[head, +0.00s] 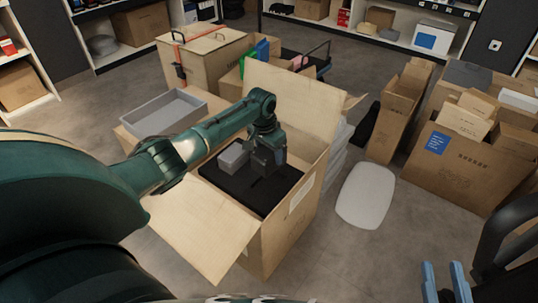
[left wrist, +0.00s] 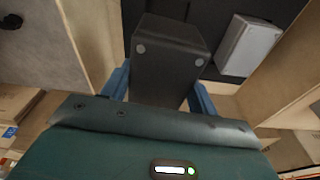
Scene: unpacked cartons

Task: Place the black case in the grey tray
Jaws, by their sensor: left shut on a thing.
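The black case (left wrist: 168,62) is a dark box with two pale round spots, between the blue fingers of my left gripper (left wrist: 159,88) in the left wrist view. My left gripper is shut on it, inside the open carton. In the head view the case (head: 262,161) is small, dark and partly hidden by the gripper, over the black carton bottom; I cannot tell whether it touches it. The grey tray (head: 148,126) is empty, on a carton to the left, behind my left arm. My right gripper (head: 445,284) is open and empty at the bottom right.
A small grey box (head: 233,157) lies in the open carton (head: 288,228), beside the case. The carton's flaps stand out around it. A white rounded object (head: 364,196) lies on the floor to the right. Other cartons (head: 465,160) stand further right.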

